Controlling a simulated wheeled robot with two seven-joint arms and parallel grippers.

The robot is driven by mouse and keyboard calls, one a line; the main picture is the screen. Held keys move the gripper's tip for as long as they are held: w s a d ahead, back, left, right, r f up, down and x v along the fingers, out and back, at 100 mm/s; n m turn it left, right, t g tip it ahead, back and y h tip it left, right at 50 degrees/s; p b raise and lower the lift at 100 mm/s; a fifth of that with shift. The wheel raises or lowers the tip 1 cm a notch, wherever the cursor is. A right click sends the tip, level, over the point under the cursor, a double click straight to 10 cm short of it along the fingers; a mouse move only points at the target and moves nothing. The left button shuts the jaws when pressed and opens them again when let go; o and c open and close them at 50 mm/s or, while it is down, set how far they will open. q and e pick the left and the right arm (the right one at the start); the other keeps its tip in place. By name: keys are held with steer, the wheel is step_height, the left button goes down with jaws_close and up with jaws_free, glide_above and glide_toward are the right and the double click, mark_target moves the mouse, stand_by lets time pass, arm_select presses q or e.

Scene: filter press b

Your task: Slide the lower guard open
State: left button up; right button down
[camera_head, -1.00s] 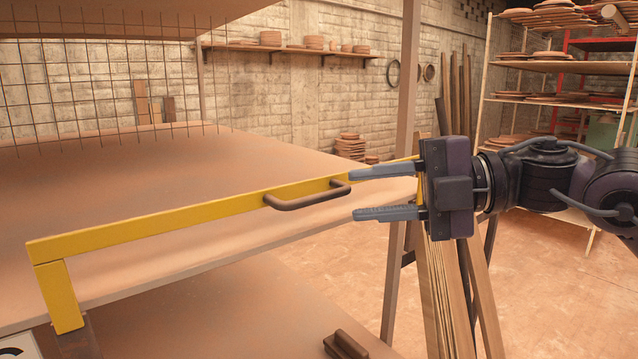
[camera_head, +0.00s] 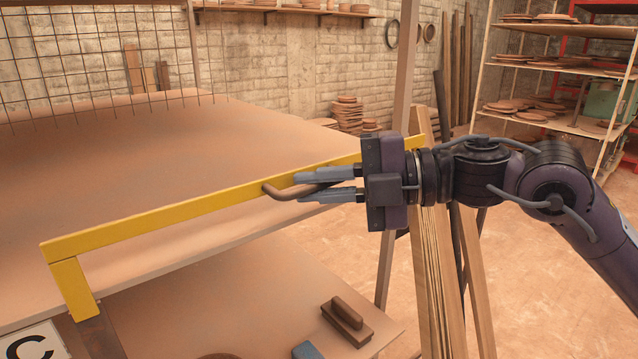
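The yellow guard frame (camera_head: 190,212) runs along the front of the wide brown board, with a short leg at its left end. It appears to be the lower guard. A brown bar handle (camera_head: 275,192) sticks out from it near its right part. My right gripper (camera_head: 298,187) comes in from the right, its two grey fingers close together with the handle between them. It looks shut on the handle; the fingers hide the handle's right part. My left gripper cannot be made out.
A wire mesh (camera_head: 100,60) hangs at the upper left. A lower board (camera_head: 200,290) carries a brown block-like tool (camera_head: 347,320); a small blue-grey piece (camera_head: 307,350) shows at the bottom edge. A post (camera_head: 398,100) and leaning planks (camera_head: 440,270) stand behind my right gripper. Open floor lies right.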

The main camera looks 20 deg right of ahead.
steer(key=shift+f, duration=0.1)
step_height(320, 180, down, 9)
steer(key=b, duration=0.8)
steer(key=c, duration=1.5)
jaws_free()
